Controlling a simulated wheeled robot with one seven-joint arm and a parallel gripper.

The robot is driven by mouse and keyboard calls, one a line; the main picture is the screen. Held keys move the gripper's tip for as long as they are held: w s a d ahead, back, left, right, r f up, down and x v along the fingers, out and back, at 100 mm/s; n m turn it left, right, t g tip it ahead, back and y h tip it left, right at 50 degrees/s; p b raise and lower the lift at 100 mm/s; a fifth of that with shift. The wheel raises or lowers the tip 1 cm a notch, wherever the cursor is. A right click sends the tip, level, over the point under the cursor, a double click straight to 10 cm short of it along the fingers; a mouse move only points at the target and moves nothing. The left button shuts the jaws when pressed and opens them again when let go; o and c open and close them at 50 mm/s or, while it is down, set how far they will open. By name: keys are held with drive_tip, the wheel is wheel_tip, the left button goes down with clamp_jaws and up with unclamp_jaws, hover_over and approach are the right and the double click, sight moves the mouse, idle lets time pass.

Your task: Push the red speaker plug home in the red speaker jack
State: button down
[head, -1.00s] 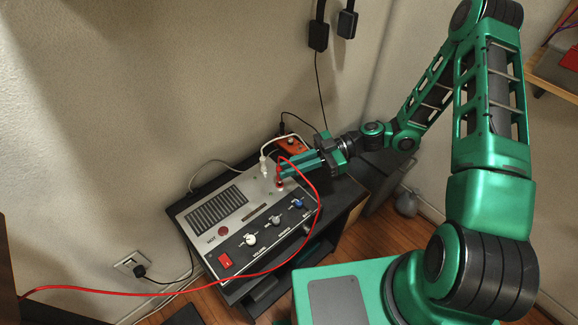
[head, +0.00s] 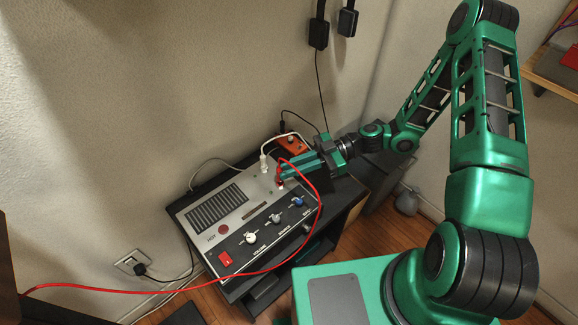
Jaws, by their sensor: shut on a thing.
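The amplifier (head: 222,209) is a grey and black box on a dark stand. The red speaker plug (head: 279,181) stands at the back right of its top, with its red cable (head: 316,195) looping over the right side and away to the left. My gripper (head: 284,172) reaches in from the right, and its green fingers are shut on the red plug. The red jack is hidden under the plug and fingers. I cannot tell how deep the plug sits.
A white plug (head: 263,163) with a white cable stands close left of the red plug. An orange box (head: 291,144) sits behind my fingers. Knobs (head: 251,238) and a red switch (head: 225,258) line the amplifier's front. Black adapters (head: 318,34) hang on the wall.

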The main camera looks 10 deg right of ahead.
drive_tip(key=shift+f, duration=0.55)
drive_tip(key=c, duration=1.7)
unclamp_jaws()
drive_tip(key=shift+o, duration=0.2)
drive_tip(key=shift+d, duration=0.1)
drive_tip(key=v, duration=1)
drive_tip(key=shift+w+d, duration=0.2)
drive_tip(key=shift+d, duration=0.1)
